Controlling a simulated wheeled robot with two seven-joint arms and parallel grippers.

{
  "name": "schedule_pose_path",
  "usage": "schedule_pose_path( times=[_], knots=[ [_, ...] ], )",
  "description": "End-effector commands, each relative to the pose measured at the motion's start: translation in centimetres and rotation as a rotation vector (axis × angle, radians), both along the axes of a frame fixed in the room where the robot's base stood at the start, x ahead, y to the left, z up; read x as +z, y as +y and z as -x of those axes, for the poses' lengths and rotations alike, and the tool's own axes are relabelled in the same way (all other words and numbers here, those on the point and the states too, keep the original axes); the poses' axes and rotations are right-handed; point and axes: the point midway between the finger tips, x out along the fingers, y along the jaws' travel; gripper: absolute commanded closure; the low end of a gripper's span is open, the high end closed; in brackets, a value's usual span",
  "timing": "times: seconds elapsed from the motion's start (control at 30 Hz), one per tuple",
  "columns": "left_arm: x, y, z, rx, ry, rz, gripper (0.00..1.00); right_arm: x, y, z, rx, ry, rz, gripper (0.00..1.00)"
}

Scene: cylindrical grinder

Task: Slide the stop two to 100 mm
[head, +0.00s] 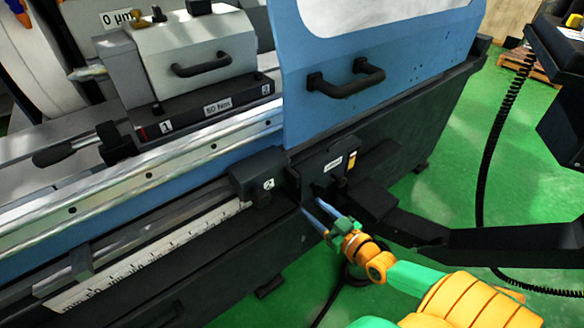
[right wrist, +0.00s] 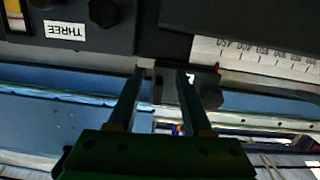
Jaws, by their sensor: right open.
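Stop two (head: 258,175) is a dark block marked "2" on the rail at the front of the grinder, at the right end of the white scale (head: 150,255). In the right wrist view, a dark block (right wrist: 205,88) behind one finger appears to be stop two, and the scale (right wrist: 255,58) shows beside it, upside down. My right gripper (head: 314,206) is open, just right of and below stop two in the head view. In the right wrist view its fingers (right wrist: 160,73) are apart with nothing clearly held; contact with the stop cannot be told. My left gripper is not in view.
The blue door (head: 380,70) with a black handle is above. A black machine arm (head: 500,238) crosses at right. Green floor is open below.

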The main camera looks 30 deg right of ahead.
Motion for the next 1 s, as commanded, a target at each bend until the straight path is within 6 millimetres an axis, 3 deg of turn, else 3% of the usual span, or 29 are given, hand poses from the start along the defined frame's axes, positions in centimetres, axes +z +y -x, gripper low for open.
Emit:
schedule_pose_path(
  times=[0.03,0.07,0.17,0.5,0.9,1.0],
  knots=[
    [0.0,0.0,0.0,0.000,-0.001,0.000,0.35,2.5,0.2,-0.6,0.013,-0.064,-0.021,0.50],
    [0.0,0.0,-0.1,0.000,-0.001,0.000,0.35,3.8,0.3,-0.9,0.014,-0.095,-0.036,0.50],
    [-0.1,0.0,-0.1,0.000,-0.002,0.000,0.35,5.6,0.4,-1.7,0.013,-0.145,-0.061,0.50],
    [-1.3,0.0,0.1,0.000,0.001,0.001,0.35,5.5,0.8,-7.1,0.011,-0.147,-0.063,0.50],
    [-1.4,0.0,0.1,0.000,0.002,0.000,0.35,5.5,0.9,-8.3,0.012,-0.142,-0.062,0.50],
    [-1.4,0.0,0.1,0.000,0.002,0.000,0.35,5.5,0.9,-8.3,0.012,-0.142,-0.062,0.74]
  ],
)
